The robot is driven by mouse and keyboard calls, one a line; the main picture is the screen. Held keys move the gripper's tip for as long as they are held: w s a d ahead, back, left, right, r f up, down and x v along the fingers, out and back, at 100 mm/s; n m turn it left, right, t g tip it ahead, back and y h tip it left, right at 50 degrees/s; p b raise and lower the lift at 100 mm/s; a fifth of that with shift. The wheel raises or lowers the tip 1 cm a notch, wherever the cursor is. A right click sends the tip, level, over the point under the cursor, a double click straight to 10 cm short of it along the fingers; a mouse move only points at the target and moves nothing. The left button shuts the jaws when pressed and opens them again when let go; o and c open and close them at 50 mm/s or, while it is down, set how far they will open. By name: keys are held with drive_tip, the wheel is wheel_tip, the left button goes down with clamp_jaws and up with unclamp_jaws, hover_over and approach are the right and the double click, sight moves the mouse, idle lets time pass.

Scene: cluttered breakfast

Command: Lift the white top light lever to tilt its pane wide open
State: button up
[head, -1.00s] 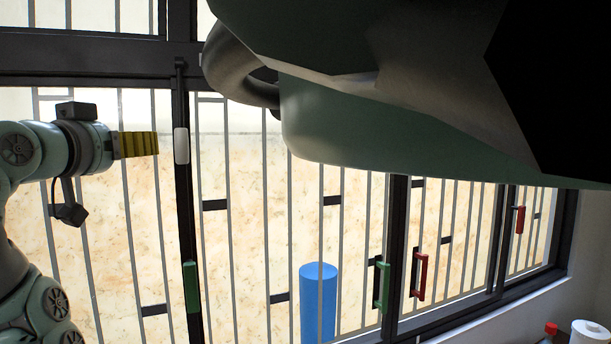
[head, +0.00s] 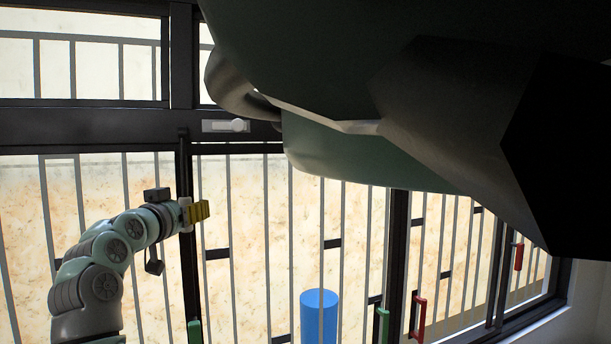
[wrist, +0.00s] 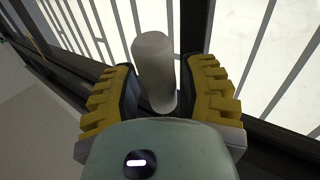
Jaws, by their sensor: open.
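The white lever (head: 186,212) sits on a dark upright rod at the window post, largely hidden behind my gripper in the head view. My gripper (head: 202,211) is at the lever's height. In the wrist view the lever (wrist: 154,72) is a pale upright cylinder between the two yellow fingers of my gripper (wrist: 162,92). The fingers are open, with a gap visible on at least the right side of the lever. The upper window panes (head: 85,60) lie above the dark crossbar; which one the lever works, I cannot tell.
A white latch (head: 225,126) sits on the crossbar. Green handles (head: 194,331) (head: 382,326) and red handles (head: 417,319) (head: 519,256) are on the lower windows. A blue cylinder (head: 319,318) stands low in the middle. Grey bars cross the panes.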

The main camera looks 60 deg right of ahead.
drive_tip(key=shift+w+d, duration=0.2)
drive_tip(key=shift+d, duration=0.35)
clamp_jaws()
drive_tip(key=shift+w+a, duration=0.1)
idle(0.4)
